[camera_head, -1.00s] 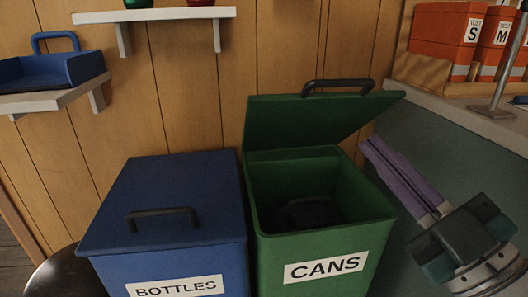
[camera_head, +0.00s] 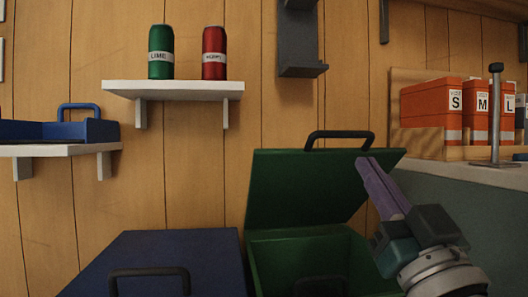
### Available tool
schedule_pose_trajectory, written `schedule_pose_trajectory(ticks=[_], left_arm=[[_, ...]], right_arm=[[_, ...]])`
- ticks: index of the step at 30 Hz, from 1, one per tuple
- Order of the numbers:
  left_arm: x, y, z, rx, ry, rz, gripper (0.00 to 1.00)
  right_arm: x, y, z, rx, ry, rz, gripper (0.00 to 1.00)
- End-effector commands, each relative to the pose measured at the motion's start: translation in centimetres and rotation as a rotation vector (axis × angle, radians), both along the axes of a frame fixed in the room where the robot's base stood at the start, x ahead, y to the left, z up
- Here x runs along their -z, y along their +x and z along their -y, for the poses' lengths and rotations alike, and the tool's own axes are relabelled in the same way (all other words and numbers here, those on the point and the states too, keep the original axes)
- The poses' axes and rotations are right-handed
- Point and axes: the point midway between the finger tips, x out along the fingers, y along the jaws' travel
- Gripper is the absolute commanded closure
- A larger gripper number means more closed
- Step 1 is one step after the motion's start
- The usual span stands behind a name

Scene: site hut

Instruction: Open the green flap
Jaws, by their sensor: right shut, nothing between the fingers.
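The green flap (camera_head: 300,190) is the lid of the green bin (camera_head: 290,262). It stands raised and leans back, with its black handle (camera_head: 338,135) at the top edge. The bin's opening is uncovered; its front is cut off by the lower edge of the view. My right gripper (camera_head: 368,166), with purple fingers, is shut and empty. Its tips show in front of the flap's upper right part, below the handle; I cannot tell whether they touch it. My left gripper is not in view.
A blue bin (camera_head: 165,262) with a closed lid stands left of the green one. A white shelf (camera_head: 172,88) holds a green can (camera_head: 160,52) and a red can (camera_head: 214,52). At right, a counter (camera_head: 470,176) carries orange boxes (camera_head: 430,104) and a metal post (camera_head: 495,110).

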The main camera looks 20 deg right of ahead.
Motion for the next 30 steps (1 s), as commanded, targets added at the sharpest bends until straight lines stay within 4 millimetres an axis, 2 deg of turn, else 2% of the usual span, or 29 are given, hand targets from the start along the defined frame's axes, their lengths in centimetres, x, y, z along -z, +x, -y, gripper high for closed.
schedule_pose_trajectory(ticks=[3, 10, 24, 30], left_arm=[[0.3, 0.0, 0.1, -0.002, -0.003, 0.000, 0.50], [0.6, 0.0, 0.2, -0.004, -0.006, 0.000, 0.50], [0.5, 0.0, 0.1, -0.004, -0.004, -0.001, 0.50], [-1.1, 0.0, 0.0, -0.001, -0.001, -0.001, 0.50]], right_arm=[[-1.4, 1.8, 0.5, 0.001, -0.001, 0.005, 1.00], [-2.7, 3.8, 1.0, 0.000, -0.002, 0.001, 1.00], [-3.1, 4.2, 1.1, 0.000, -0.002, -0.002, 1.00], [-4.1, 4.5, 1.1, 0.001, 0.004, -0.022, 1.00]])
